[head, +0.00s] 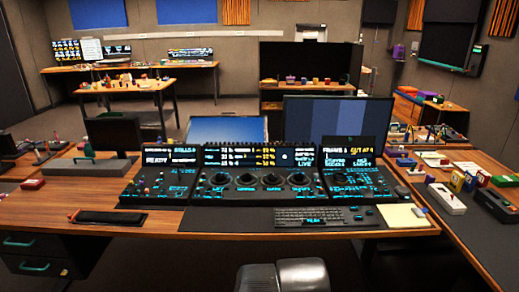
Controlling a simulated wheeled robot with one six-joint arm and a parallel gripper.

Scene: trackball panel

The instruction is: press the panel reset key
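The control panel (258,172) stands on the wooden desk in the middle of the head view. It has a lit readout strip with yellow and white text along its top and several round dark trackballs in a row below. Small lit keys with cyan labels surround the trackballs. The labels are too small to read, so I cannot tell which key is the reset key. A left side panel (162,177) and a right side panel (354,172) flank it, each with a screen and small keys. My gripper is not in view; rounded grey parts show at the bottom edge.
A keyboard (310,217) on a dark mat (215,219) lies in front of the panel. A yellow notepad (405,215) is right of it and a dark flat case (108,217) left. Monitors (340,120) stand behind. Several small boxes crowd the right side desk.

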